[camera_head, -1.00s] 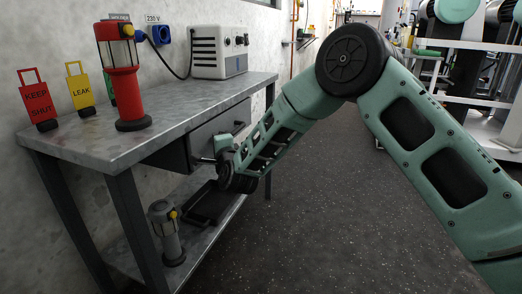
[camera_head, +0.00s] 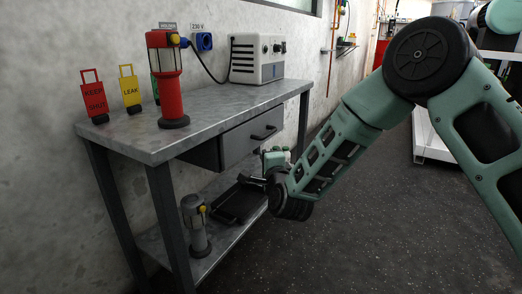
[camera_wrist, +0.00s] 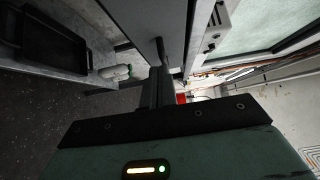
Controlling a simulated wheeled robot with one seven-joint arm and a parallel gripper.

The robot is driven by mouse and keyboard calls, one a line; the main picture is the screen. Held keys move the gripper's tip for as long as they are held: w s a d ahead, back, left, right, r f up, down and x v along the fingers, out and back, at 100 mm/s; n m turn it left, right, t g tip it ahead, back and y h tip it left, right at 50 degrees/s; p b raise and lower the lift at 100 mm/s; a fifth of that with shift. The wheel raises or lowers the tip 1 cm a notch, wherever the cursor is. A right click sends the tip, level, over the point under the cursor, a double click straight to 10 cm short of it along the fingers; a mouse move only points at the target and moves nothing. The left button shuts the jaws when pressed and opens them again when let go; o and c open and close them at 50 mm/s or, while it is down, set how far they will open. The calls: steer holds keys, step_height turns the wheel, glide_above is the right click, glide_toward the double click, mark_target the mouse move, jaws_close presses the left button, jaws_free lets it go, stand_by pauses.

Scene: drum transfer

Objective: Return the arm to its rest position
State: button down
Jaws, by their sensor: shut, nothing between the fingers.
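My arm (camera_head: 330,150) reaches down from the upper right to the front of the workbench in the head view. My gripper (camera_head: 258,180) is small and partly hidden by my wrist there. It is just below the drawer (camera_head: 235,143) and its dark bar handle (camera_head: 263,132), which it does not appear to hold. In the wrist view my gripper (camera_wrist: 158,45) shows as dark fingers close together at the centre, shut with nothing between them.
The metal bench (camera_head: 180,108) bears a red lantern (camera_head: 170,90), a red sign (camera_head: 94,98), a yellow sign (camera_head: 130,90) and a white power box (camera_head: 257,58). Its lower shelf holds a grey lantern (camera_head: 196,225) and a black tray (camera_head: 240,202).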

steer(key=s+a+n+g+y, duration=0.25)
steer(key=s+n+g, duration=0.3)
steer(key=s, duration=0.35)
steer(key=s+a+n+g+y, duration=0.1)
steer(key=s+a+n+g, duration=0.3)
steer(key=s+n, duration=0.4)
steer(key=s+d+n+g+h, duration=0.35)
steer(key=s+d+n, duration=0.2)
steer(key=s, duration=0.75)
steer(key=s+d+n+g+h, duration=0.2)
steer(key=s+d+n+g, duration=0.35)
steer(key=s, duration=0.75)
step_height(320, 180, up, 32)
steer(key=d+p, duration=0.2)
steer(key=p, duration=2.9)
steer(key=shift+s+d+m+t+p, duration=0.2)
steer(key=shift+s+m+t+p, duration=0.15)
steer(key=shift+s+p, duration=0.1)
